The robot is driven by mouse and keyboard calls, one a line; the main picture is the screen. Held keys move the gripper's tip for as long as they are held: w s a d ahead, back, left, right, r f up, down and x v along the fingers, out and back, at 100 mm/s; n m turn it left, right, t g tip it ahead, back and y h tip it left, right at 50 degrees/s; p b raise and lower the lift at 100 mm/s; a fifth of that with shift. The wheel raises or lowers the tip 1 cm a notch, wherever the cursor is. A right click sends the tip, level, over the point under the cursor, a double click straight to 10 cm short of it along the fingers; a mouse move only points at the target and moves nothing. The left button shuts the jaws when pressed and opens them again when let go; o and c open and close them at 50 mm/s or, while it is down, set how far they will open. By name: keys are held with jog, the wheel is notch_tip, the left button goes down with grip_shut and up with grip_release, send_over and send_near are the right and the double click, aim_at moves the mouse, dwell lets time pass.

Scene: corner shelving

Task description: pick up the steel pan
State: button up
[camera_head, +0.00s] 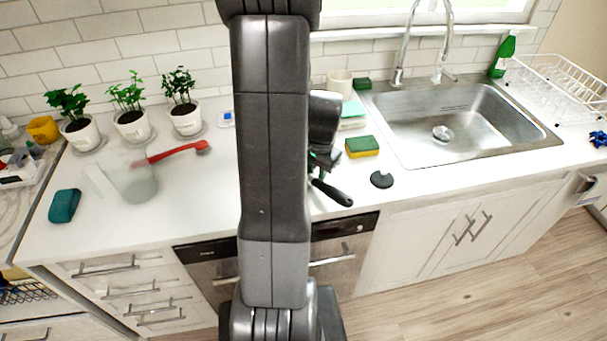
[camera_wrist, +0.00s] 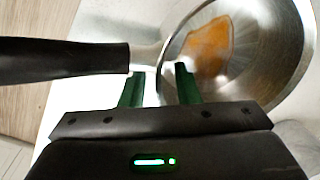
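The steel pan (camera_wrist: 285,60) fills the upper right of the wrist view, with an orange-brown patch inside it. Its black handle (camera_wrist: 70,60) runs to the left edge and joins the pan by a short steel neck. In the head view the pan's bowl is hidden behind my arm; the black handle (camera_head: 332,192) shows on the counter just right of it. My gripper (camera_wrist: 158,72) is open, its two green fingers apart. One fingertip is by the handle's inner end, the other by the pan's rim. I cannot tell whether they touch.
A green and yellow sponge (camera_head: 362,147) and a dark round stopper (camera_head: 382,179) lie to the right, before the sink (camera_head: 445,125). A clear jug (camera_head: 133,180), a red utensil (camera_head: 180,151) and a teal sponge (camera_head: 64,206) are at left. Potted plants stand along the wall.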

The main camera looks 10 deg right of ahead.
grip_shut()
dwell(0.3)
